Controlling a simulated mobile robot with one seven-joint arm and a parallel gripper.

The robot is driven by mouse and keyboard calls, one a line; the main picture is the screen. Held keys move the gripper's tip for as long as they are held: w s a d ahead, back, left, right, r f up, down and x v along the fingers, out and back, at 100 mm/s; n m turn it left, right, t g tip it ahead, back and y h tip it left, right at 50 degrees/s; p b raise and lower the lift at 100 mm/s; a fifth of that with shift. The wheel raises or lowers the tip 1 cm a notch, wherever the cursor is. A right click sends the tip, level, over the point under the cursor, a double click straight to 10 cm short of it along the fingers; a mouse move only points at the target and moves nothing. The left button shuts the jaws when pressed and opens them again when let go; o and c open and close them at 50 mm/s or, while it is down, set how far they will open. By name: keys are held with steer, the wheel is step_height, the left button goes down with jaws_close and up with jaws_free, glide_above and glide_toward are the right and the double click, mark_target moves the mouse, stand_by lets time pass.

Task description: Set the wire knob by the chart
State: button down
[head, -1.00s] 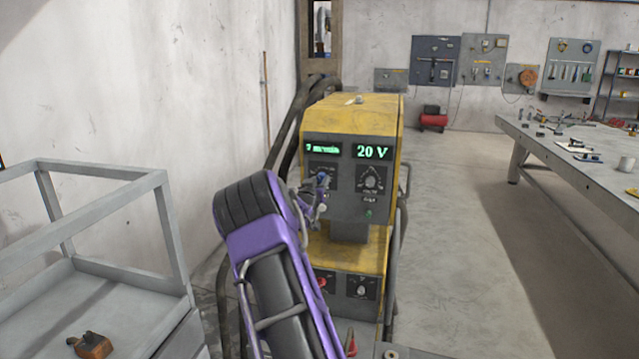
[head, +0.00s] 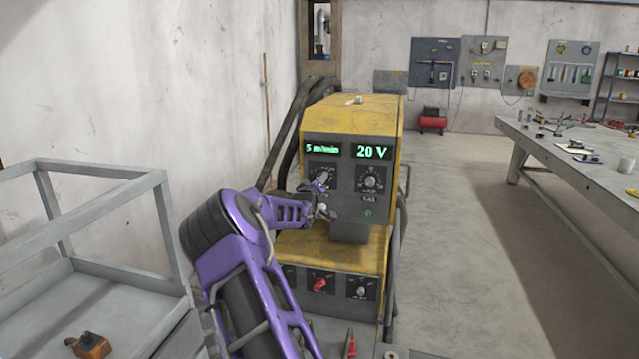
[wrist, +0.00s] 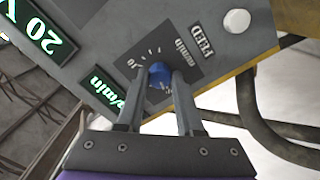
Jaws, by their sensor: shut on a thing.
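The yellow welding machine (head: 354,112) stands ahead with a grey front panel. Its left display (head: 322,149) reads 5 m/min and its right display (head: 372,151) reads 20 V. The wire knob (wrist: 160,75) is blue in the wrist view, on a dial marked FEED and m/min. My gripper (wrist: 159,73) is shut on this knob, one finger on each side. In the head view my gripper (head: 321,186) is at the upper left dial and covers most of the knob. I cannot make out a chart in either view.
The voltage knob (head: 371,181) is to the right of my gripper. A lower panel has a red knob (head: 319,285) and a further knob (head: 361,290). A grey frame cart (head: 95,175) stands at left, a workbench (head: 590,170) at right. The floor between machine and bench is clear.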

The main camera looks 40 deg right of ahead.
stand_by(0.5)
steer(key=c, duration=0.5)
jaws_free()
steer(key=shift+c, duration=0.2)
steer(key=v, duration=1.7)
steer(key=shift+s, duration=0.25)
steer(key=shift+a, duration=0.15)
